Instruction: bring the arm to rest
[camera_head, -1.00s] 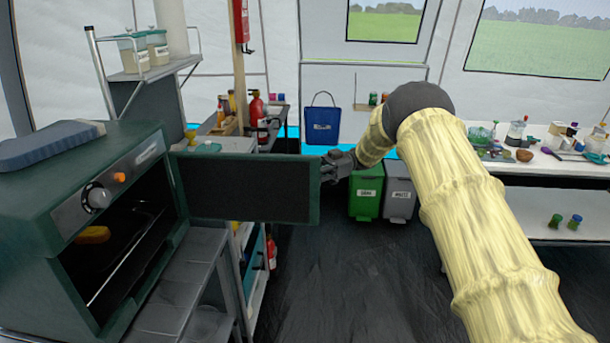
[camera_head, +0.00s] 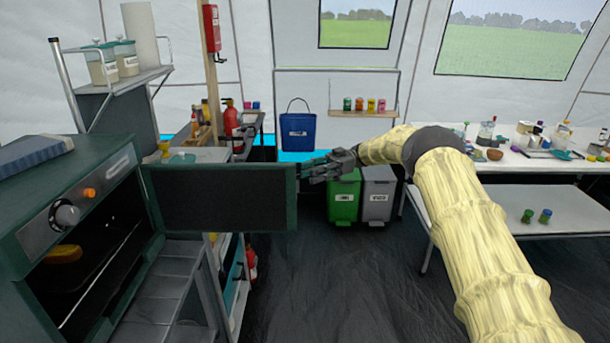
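My arm (camera_head: 470,220), in a cream sleeve, reaches up from the lower right and bends left at a dark elbow. My gripper (camera_head: 312,170) is at its end, in the middle of the view, just right of the outer edge of the open oven door. The gripper is seen small and from the side. A narrow gap seems to lie between it and the door edge, but contact is hard to judge. Whether its fingers are open or shut is unclear. I see nothing held in it.
The dark green oven (camera_head: 75,215) stands at the left, its door (camera_head: 220,197) swung wide open, with something yellow inside. Green (camera_head: 343,200) and grey (camera_head: 377,195) bins stand behind my gripper. A white table (camera_head: 530,165) with many items is at the right. The middle floor is clear.

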